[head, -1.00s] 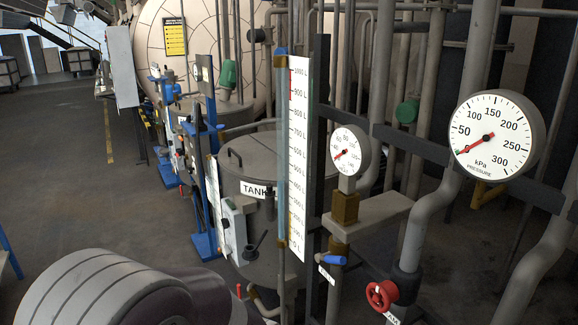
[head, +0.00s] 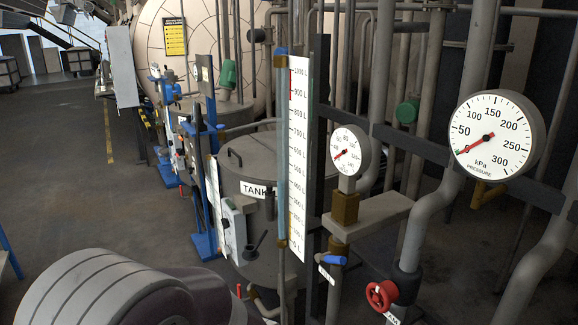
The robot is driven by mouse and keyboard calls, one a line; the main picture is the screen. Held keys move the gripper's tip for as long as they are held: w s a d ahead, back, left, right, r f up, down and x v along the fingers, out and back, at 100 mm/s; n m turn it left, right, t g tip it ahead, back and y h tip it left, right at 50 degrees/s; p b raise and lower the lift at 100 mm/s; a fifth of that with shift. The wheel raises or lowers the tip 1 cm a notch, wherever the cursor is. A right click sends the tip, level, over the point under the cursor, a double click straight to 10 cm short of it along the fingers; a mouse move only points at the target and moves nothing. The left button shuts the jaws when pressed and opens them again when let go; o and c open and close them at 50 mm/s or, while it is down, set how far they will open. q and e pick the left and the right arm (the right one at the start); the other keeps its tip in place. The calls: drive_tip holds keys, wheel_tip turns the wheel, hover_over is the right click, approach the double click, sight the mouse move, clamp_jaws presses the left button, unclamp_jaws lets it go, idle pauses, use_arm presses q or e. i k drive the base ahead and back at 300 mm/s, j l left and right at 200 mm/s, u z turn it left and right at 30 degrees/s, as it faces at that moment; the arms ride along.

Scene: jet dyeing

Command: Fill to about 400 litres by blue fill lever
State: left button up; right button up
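The blue fill lever (head: 330,259) sits on a brass-coloured valve on a grey pipe, low and right of the level scale. The lever points to the left. The white level scale (head: 298,160) stands upright, marked from 0 L to about 1000 L, with yellow near the bottom and red near the top. A bluish sight tube (head: 281,150) runs along its left edge; I cannot make out a liquid level in it. The grey lidded tank (head: 250,165) stands behind. Neither of my grippers is in view.
A red handwheel (head: 381,295) is right of the blue lever. The temperature-like gauge (head: 349,151) and the kPa pressure gauge (head: 497,135) stand above; the pressure needle is near zero. Pipes crowd the right. Open floor (head: 90,185) lies left.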

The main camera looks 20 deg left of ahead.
sight(332, 259)
drive_tip(key=i+z, duration=0.2)
drive_tip(key=z, duration=0.15)
drive_tip(key=i+z, duration=0.25)
drive_tip(key=z, duration=0.15)
